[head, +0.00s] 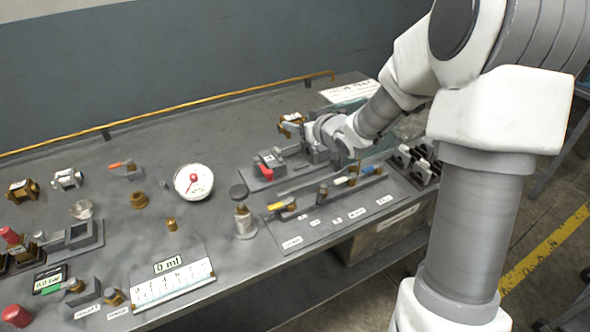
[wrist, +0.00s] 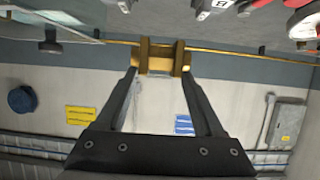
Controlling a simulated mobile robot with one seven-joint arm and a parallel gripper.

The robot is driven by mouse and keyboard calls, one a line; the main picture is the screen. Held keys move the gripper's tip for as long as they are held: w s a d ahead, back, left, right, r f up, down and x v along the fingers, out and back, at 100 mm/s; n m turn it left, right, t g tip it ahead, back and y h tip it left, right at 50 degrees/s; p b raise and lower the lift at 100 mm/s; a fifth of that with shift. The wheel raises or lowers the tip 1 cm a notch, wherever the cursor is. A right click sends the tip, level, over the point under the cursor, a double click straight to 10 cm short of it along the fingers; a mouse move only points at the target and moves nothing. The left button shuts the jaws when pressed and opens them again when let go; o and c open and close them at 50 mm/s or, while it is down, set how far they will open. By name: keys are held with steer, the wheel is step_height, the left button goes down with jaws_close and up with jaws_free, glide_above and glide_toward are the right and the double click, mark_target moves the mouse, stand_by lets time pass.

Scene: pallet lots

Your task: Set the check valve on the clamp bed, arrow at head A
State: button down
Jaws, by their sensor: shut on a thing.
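My gripper (head: 303,129) is shut on a brass valve (head: 288,123), the check valve by its look, and holds it above the back of the clamp bed (head: 283,163). In the wrist view the brass valve (wrist: 161,57) lies crosswise between the fingertips of my gripper (wrist: 160,72). No arrow can be made out on it. The bed has a red part (head: 268,163) at its left end; my arm hides part of its right side. A grey part marked B (wrist: 222,3) shows at the top edge of the wrist view.
A lever panel (head: 335,215) with yellow, white and blue handles lies in front of the bed. A plunger-topped post (head: 243,215) and a round gauge (head: 194,181) stand to its left. Other valves, one brass (head: 22,190) and one silver (head: 67,178), sit at the far left.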

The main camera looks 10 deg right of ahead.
step_height(320, 180, down, 10)
steer(key=b, duration=0.3)
steer(key=shift+d, duration=0.15)
steer(key=shift+f, duration=0.1)
steer(key=shift+c, duration=1.4)
jaws_free()
steer(key=shift+f, duration=0.1)
steer(key=shift+r, duration=0.3)
steer(key=p+v, duration=0.1)
steer(key=v, duration=1)
steer(key=shift+s+d+p, duration=0.2)
steer(key=shift+s+p, duration=0.2)
